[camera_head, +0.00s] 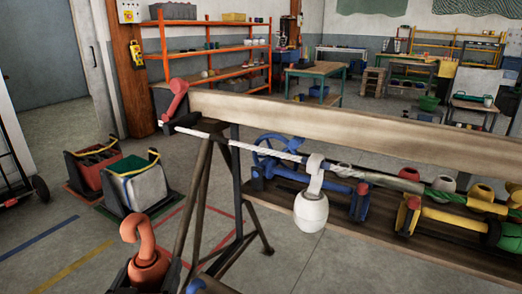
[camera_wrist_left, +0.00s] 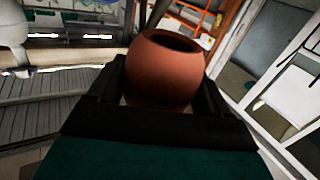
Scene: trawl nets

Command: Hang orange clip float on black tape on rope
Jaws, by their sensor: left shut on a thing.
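The orange clip float (camera_head: 148,268) has a round body and an open hook curving up from it. My left gripper (camera_head: 147,278) is shut on its body at the bottom left of the head view, hook upright. The left wrist view also shows the float's body (camera_wrist_left: 160,75) between the gripper's dark fingers (camera_wrist_left: 160,90). The white rope (camera_head: 265,151) runs along the front of the wooden beam, apart from the float and farther right. A white float (camera_head: 311,211) hangs from it by its clip. I cannot clearly make out black tape on the rope. My right gripper is not in view.
The wooden beam (camera_head: 350,128) rests on a dark trestle (camera_head: 200,190), with a red clamp (camera_head: 175,100) at its left end. A shelf of blue, yellow and green fittings (camera_head: 450,215) lies below. Two crates (camera_head: 137,183) stand on the floor at left.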

